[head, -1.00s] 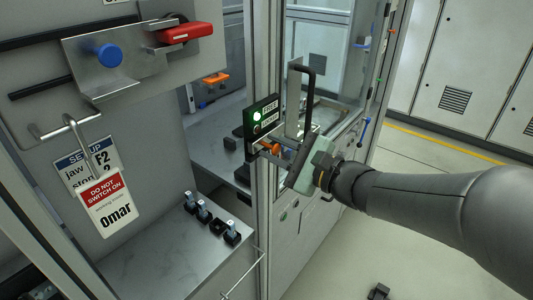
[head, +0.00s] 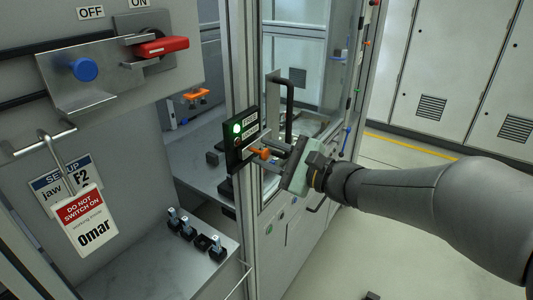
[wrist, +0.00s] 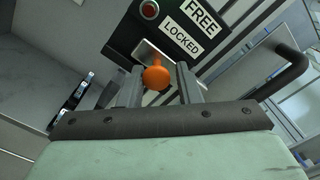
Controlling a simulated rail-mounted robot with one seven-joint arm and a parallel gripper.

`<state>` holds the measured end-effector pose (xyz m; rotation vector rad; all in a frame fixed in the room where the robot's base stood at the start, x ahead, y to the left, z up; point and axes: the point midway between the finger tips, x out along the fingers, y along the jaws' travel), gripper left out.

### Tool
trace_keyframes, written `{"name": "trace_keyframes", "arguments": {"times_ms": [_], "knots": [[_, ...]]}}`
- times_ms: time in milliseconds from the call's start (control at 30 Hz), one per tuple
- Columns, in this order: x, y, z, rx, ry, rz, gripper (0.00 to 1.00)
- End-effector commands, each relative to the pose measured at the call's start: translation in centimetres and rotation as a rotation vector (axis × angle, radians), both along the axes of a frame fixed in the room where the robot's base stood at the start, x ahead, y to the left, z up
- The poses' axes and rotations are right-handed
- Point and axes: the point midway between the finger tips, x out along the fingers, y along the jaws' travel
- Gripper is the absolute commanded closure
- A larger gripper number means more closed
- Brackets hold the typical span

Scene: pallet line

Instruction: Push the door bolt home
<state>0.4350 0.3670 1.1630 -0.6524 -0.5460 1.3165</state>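The door bolt's orange knob (head: 262,153) sits just below and right of the black indicator box (head: 235,146) on the door post. In the wrist view the knob (wrist: 156,74) lies in the gap between my two fingers, with a pale metal plate behind it. In the head view my gripper (head: 275,150) reaches in from the right. The bolt's tip is hidden.
A black door handle (head: 289,110) stands close behind my gripper, beside the glazed door (head: 297,47). At left is a panel with a red switch handle (head: 161,46), a blue knob (head: 84,69) and a padlocked tag (head: 84,220).

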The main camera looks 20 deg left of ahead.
Motion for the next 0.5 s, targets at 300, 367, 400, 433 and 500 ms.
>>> {"name": "trace_keyframes", "arguments": {"times_ms": [300, 367, 400, 433, 500], "knots": [[-1.0, -6.7, -0.1, 0.001, -0.002, -0.008, 0.7], [-1.3, -8.2, -0.2, 0.001, -0.002, -0.008, 0.7], [-1.5, -9.2, -0.2, 0.0, -0.002, -0.008, 0.7], [-1.6, -9.9, -0.2, 0.001, -0.001, -0.008, 0.7], [-2.0, -11.5, -0.2, 0.001, -0.001, -0.008, 0.7]]}}
